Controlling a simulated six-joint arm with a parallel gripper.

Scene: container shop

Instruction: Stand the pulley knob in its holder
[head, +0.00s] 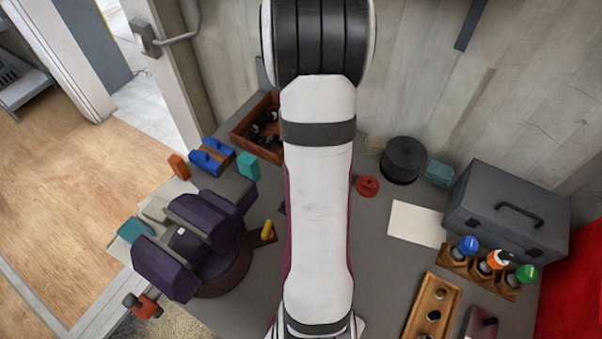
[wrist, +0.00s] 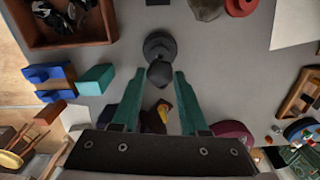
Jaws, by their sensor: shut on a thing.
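In the wrist view, my gripper (wrist: 159,74) has two green fingers on either side of a dark rounded knob (wrist: 160,73), which I take to be the pulley knob. The fingers are shut on it. Just beyond it is a dark round base (wrist: 159,43) on the grey table, probably the holder. The knob overlaps the near edge of this base in the picture; I cannot tell whether they touch. In the head view my white arm hides the gripper, the knob and most of the base.
A wooden box of dark parts (head: 246,131) and blue blocks (head: 212,156) stand left. A red round piece (head: 367,186), a black cylinder (head: 403,160) and a grey toolbox (head: 505,218) are right. A yellow piece (head: 267,231) lies near the purple machine (head: 190,245).

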